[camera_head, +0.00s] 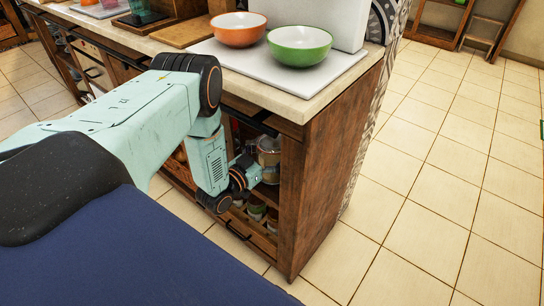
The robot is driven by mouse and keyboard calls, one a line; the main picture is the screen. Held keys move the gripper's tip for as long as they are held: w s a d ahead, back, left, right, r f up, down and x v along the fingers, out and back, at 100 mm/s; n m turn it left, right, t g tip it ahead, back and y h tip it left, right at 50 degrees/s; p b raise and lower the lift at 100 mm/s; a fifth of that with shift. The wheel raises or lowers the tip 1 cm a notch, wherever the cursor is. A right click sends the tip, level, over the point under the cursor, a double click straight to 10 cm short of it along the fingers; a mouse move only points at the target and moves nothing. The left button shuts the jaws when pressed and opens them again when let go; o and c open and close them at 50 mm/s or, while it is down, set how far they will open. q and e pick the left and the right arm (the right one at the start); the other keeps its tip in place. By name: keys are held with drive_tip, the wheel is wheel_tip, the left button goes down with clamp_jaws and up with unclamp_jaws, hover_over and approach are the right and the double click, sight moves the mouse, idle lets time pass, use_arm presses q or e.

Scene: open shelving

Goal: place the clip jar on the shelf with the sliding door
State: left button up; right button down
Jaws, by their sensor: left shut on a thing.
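My left arm reaches in from the left, and its gripper (258,175) is inside the open front of the wooden cabinet (318,190). The gripper is shut on a clear jar (269,150), which looks like the clip jar, at the height of the upper shelf space. Whether the jar touches the shelf cannot be told. The fingertips are small and partly hidden by the wrist. A lower shelf holds several small jars (256,209). My arm hides part of the cabinet front, and I cannot make out the sliding door clearly. My right gripper is not in view.
An orange bowl (238,29) and a green bowl (299,45) stand on a white board (338,66) on the countertop above. The countertop edge overhangs close to my arm. The tiled floor (430,190) to the right is clear.

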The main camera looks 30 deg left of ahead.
use_arm(q)
drive_tip(key=shift+w+f, duration=0.15)
drive_tip(key=shift+f, duration=0.25)
drive_tip(key=shift+f, duration=0.15)
drive_tip(key=o, duration=1.5)
drive_tip(key=shift+f, duration=0.1)
drive_tip(key=shift+s+r, duration=0.2)
drive_tip(key=s+a+p, duration=0.1)
drive_tip(key=s+p, duration=0.2)
drive_tip(key=s, duration=0.8)
drive_tip(key=shift+s, duration=0.4)
